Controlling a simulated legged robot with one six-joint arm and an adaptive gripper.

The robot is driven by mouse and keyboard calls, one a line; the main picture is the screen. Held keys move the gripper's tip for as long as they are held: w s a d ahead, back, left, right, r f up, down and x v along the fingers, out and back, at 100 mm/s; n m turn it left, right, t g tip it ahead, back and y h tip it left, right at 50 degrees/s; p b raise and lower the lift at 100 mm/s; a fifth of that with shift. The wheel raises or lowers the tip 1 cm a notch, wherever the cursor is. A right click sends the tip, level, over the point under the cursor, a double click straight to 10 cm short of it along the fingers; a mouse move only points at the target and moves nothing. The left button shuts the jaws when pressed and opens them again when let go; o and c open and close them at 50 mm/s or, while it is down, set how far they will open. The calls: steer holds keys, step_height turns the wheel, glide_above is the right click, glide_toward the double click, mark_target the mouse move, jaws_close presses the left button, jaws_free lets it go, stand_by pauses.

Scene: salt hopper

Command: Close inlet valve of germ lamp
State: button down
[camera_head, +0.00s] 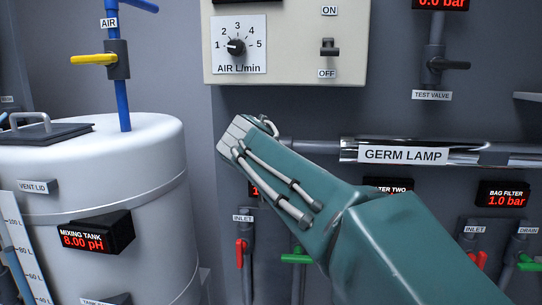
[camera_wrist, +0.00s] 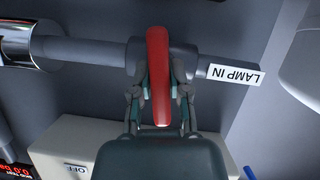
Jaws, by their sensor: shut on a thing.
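The germ lamp (camera_head: 403,155) is a shiny horizontal tube on the wall, right of my gripper in the head view. Its metal end (camera_wrist: 18,45) shows at upper left in the wrist view. The inlet valve's red handle (camera_wrist: 159,75) sits on the grey pipe beside the LAMP IN label (camera_wrist: 235,74). In the wrist view the handle lies across the pipe's line. My gripper (camera_wrist: 160,95) has one finger on each side of the handle and is shut on it. In the head view my gripper (camera_head: 266,126) hides the handle and valve.
A control box (camera_head: 290,75) with the air dial is just above my gripper. The white mixing tank (camera_head: 110,165) stands left, with a yellow-handled air valve (camera_head: 94,59) over it. Filter valves with red and green handles (camera_head: 297,258) are below. The TEST VALVE (camera_head: 436,65) is upper right.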

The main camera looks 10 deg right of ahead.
steer(key=shift+f+m+y, duration=0.3)
steer(key=shift+m+y, duration=0.1)
stand_by(0.4)
steer(key=c, duration=0.6)
jaws_free()
steer(key=shift+w, duration=0.1)
steer(key=shift+a+r, duration=0.1)
steer(key=shift+r, duration=0.1)
steer(key=shift+s+a+r, duration=0.15)
steer(key=shift+s, duration=0.2)
steer(key=v, duration=1.1)
